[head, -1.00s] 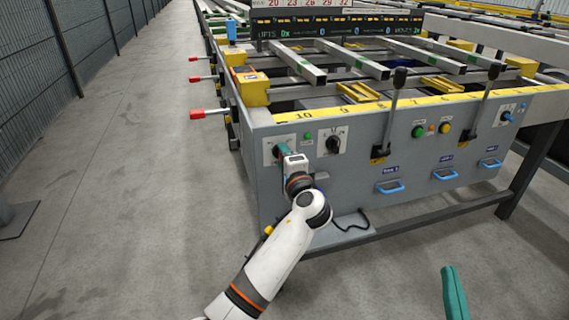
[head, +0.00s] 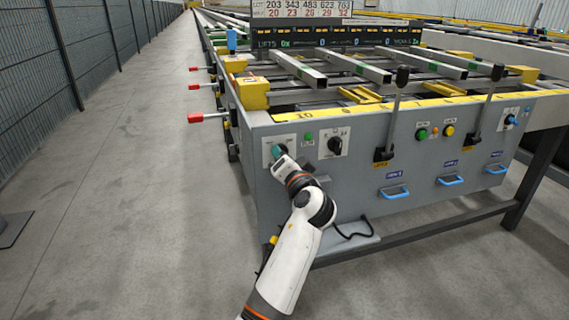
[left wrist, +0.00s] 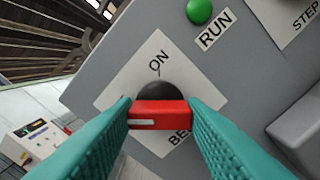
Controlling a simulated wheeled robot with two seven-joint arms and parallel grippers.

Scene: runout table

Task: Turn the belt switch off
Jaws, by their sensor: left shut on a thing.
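The belt switch is a rotary knob with a red bar handle (left wrist: 158,114) on a black round base (left wrist: 162,90), set on a white plate (left wrist: 113,86) marked ON. A lower label is partly hidden and starts "BE". A white mark shows towards the left end of the red handle. My left gripper (left wrist: 160,118) is shut on the red handle, one teal finger on each side. In the head view my left gripper (head: 279,152) is at the plate at the left end of the grey panel and hides most of the switch. My right gripper is out of view.
A green RUN button (head: 308,137) and a black STEP selector (head: 335,145) sit just right of the switch. Further right are two upright black-knobbed levers (head: 396,105), green and yellow buttons, and blue handles (head: 396,191). Red-tipped levers (head: 195,118) stick out left over clear floor.

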